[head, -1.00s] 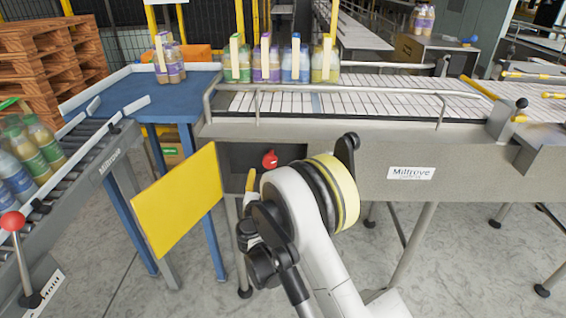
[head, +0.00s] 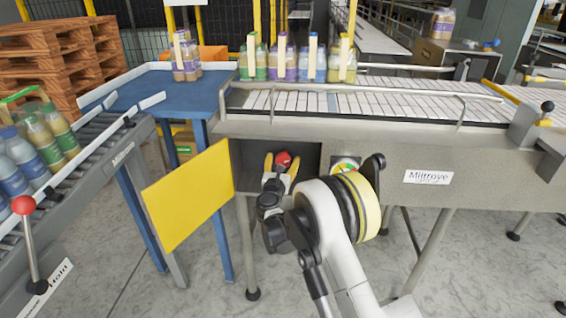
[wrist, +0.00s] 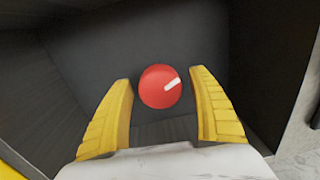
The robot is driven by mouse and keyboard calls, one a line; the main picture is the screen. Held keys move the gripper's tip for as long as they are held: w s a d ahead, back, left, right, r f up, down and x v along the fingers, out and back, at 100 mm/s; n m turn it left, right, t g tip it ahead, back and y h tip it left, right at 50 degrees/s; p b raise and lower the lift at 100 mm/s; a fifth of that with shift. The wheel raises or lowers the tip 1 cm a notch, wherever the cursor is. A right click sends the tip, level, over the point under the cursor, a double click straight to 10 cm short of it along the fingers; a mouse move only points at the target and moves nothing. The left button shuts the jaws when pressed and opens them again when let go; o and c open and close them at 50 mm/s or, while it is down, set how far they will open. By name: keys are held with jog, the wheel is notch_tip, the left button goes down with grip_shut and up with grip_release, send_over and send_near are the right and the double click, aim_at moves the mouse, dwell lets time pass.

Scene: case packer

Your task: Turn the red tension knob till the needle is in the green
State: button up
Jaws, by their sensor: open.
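The red tension knob (head: 283,158) sits inside a dark open recess in the front of the conveyor. In the wrist view the knob (wrist: 160,87) is round, with a white pointer mark aimed up and to the right. My gripper (head: 281,160) is open at the recess. Its yellow fingers (wrist: 163,98) stand on either side of the knob, with gaps on both sides. A gauge (head: 345,165) with green and red on its face shows right of the recess, partly hidden by my arm. I cannot make out its needle.
The yellow door (head: 188,195) of the recess hangs open to the left. The dark recess walls (wrist: 85,60) are close around my gripper. Bottle packs stand on the conveyor (head: 370,103) above. A red-balled lever (head: 24,205) stands at the far left.

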jog(key=c, duration=1.2)
jog(key=shift+m, duration=0.3)
jog(key=m+b, duration=0.1)
jog(key=m, duration=0.8)
jog(key=shift+m+g+y, duration=0.3)
